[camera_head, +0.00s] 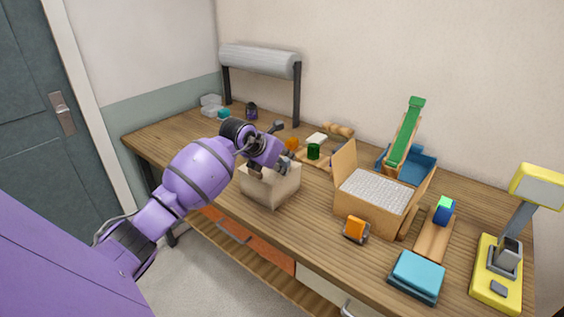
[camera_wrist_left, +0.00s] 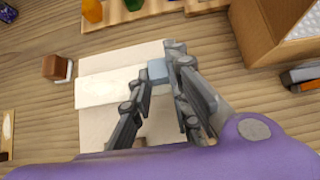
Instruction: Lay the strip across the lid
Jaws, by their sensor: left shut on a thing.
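A cream box (camera_head: 270,187) stands on the wooden table; its pale top (camera_wrist_left: 112,125) fills the middle of the left wrist view. A whitish strip (camera_wrist_left: 110,87) lies over that top, running from the box's left edge toward my fingertips. My left gripper (camera_wrist_left: 158,72) is over the box and shut on a small grey-blue block (camera_wrist_left: 157,71) by the strip's right end. I cannot tell whether block and strip are joined. In the head view my left gripper (camera_head: 263,168) covers part of the box top. My right gripper is not in view.
An open cardboard box (camera_head: 370,208) with white filling stands right of the cream box. An orange-and-grey item (camera_head: 355,230) lies before it. A brown block with a white loop (camera_wrist_left: 57,68) sits left of the cream box. A grey roll on a stand (camera_head: 258,62) is at the back.

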